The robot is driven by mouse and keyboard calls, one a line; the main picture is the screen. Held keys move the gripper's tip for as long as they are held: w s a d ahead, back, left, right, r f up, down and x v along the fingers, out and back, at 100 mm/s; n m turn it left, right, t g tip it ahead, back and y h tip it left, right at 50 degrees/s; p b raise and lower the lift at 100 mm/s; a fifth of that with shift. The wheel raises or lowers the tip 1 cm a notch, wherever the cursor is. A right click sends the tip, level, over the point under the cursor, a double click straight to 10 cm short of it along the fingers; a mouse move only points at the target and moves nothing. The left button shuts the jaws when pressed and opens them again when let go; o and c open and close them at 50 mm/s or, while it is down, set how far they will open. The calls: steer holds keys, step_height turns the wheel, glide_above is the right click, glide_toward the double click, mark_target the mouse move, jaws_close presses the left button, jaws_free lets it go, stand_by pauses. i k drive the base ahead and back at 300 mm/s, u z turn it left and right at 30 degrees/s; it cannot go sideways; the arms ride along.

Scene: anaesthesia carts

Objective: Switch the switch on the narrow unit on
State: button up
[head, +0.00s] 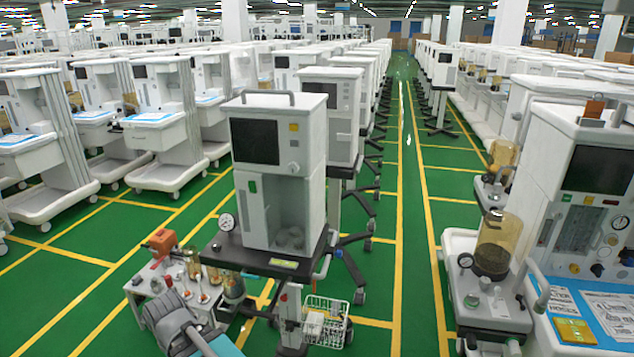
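The narrow unit (277,150) is a tall white cabinet with a dark screen (255,142), standing in the middle of the head view on a dark base plate. Its front has a yellow label (294,127), a small round control (293,168) below it and a small green part (252,186) on the lower left panel. I cannot tell which of these, if any, is the switch, nor its position.
Left of the unit's base are a pressure gauge (227,222), glass canisters (232,287) and an orange-topped device (162,240). A wire basket (327,320) hangs below. A larger cart (575,185) stands at right. Between them is a clear green aisle (408,270).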

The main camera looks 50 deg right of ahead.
mark_target(252, 184)
steer(key=z, duration=0.05)
steer(key=k, duration=1.35)
steer(key=z, duration=1)
steer(key=i, duration=1)
